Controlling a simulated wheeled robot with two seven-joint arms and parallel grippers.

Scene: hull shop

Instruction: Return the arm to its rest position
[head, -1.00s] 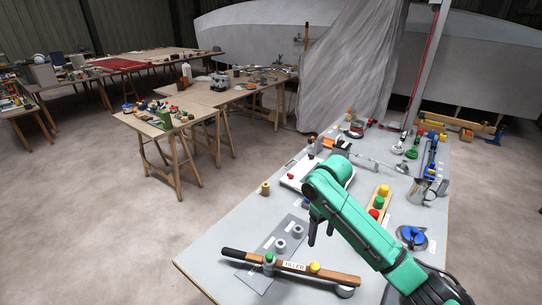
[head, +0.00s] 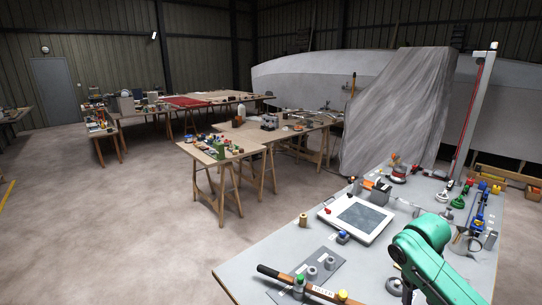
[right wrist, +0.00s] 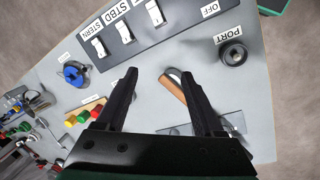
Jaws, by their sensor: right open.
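My right arm (head: 428,255) is green and reaches in from the lower right of the head view, over the near part of the grey workbench (head: 262,262). My left gripper is in neither view.
In the right wrist view, a round PORT fitting (right wrist: 233,54) and coloured knobs (right wrist: 84,117) show.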

